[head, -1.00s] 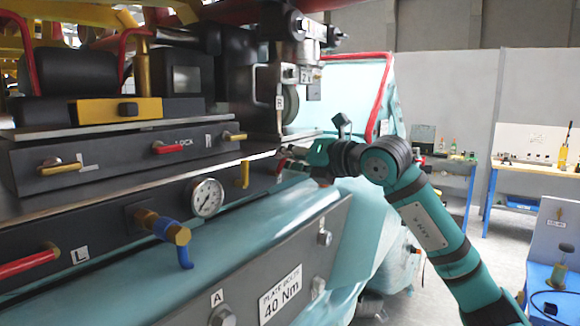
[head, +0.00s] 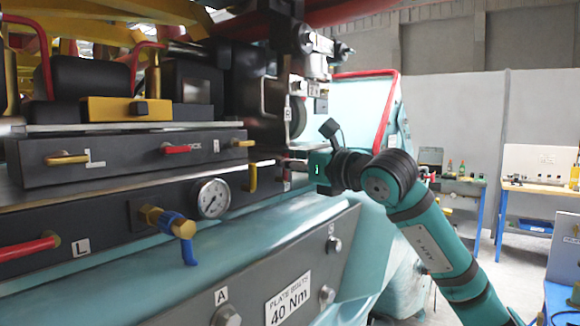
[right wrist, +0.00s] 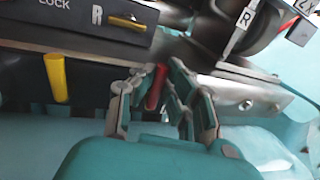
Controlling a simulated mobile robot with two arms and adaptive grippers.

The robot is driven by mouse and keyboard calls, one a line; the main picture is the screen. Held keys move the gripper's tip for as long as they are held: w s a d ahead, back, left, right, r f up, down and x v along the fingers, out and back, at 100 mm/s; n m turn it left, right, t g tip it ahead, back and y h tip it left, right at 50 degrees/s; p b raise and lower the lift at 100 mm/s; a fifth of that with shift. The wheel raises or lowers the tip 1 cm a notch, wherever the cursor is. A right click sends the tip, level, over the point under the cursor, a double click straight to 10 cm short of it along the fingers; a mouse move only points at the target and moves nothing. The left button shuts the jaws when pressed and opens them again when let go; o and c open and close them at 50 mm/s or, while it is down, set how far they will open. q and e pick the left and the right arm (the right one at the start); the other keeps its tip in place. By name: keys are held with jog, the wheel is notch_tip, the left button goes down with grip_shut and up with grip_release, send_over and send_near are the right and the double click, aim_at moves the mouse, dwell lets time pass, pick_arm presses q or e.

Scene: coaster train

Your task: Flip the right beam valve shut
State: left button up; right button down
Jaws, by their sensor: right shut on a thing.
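The right beam valve's red handle (right wrist: 155,88) shows in the right wrist view between the fingers of my right gripper (right wrist: 156,80). The gripper is shut on it. The handle looks short and slants slightly from vertical in that picture; its base is partly hidden by the fingers. In the head view my right gripper (head: 300,166) is at the right end of the dark lower beam (head: 110,208), and the handle is mostly hidden there. My left gripper is not in view.
A yellow handle (head: 252,177) hangs just left of the gripper. A gauge (head: 212,198) and a blue-handled brass valve (head: 180,228) sit further left. The left red handle (head: 27,249) lies near horizontal. The upper panel (head: 130,160) overhangs the beam.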

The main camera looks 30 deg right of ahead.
jog(key=shift+a+f, duration=0.15)
jog(key=shift+f, duration=0.05)
dwell(0.3)
jog(key=c, duration=1.4)
grip_release()
jog(key=shift+r, duration=0.1)
jog(key=shift+o, duration=0.2)
jog(key=s, duration=0.3)
jog(key=s+d, duration=0.1)
jog(key=s, duration=0.2)
jog(key=s+d, duration=0.1)
jog(key=s, duration=0.3)
jog(key=shift+d, duration=0.2)
jog(key=shift+s, duration=0.8)
jog(key=shift+s, duration=0.15)
